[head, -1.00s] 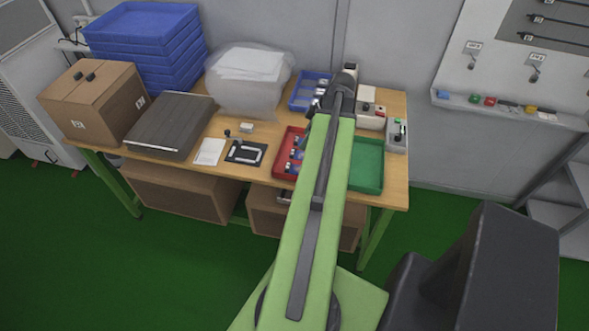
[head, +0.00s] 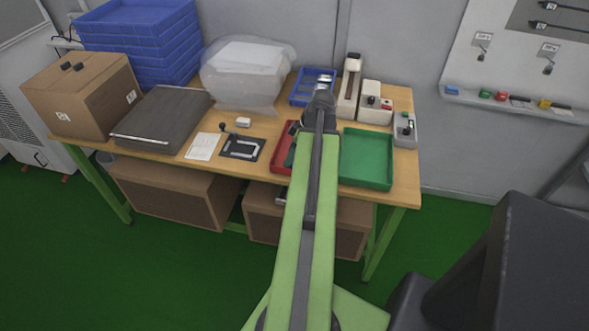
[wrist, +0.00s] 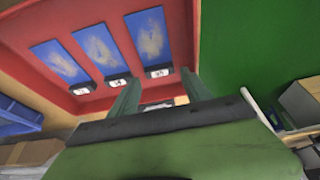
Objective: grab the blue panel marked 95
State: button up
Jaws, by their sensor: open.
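In the wrist view, three blue panels with worn pale patches lie side by side in a red tray (wrist: 205,40), each with a small white label at its near end. The right panel (wrist: 147,36) has a label that seems to read 95. The middle panel (wrist: 96,47) and left panel (wrist: 54,62) carry other labels, too small to read surely. My gripper (wrist: 160,90) is open and empty, its two green fingers apart on either side of the right panel's label, not visibly touching it. In the head view my arm hides most of the red tray (head: 281,160).
A green tray (head: 366,158) stands just right of the red one, and a blue bin (head: 297,97) behind. Grey and white devices (head: 404,130) stand at the back right. A black plate (head: 243,147), paper (head: 203,146) and grey case (head: 163,118) lie to the left.

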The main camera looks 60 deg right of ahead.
jog(key=b+x, duration=0.1)
jog(key=x, duration=0.2)
jog(key=shift+s+r, duration=0.1)
jog(key=shift+r, duration=0.1)
jog(key=c, duration=1.1)
jog(key=shift+r, duration=0.1)
jog(key=p+v, duration=0.2)
jog(key=w+p+v, duration=0.1)
jog(key=p+v, duration=0.2)
jog(key=shift+a+r, duration=0.2)
jog(key=shift+r, duration=0.1)
jog(key=s+d+r+p, duration=0.1)
jog(key=s+r+p, duration=0.4)
jog(key=s, duration=0.5)
jog(key=shift+s+r+p, duration=0.3)
jog(key=shift+s+p, duration=0.1)
jog(key=shift+p, duration=0.05)
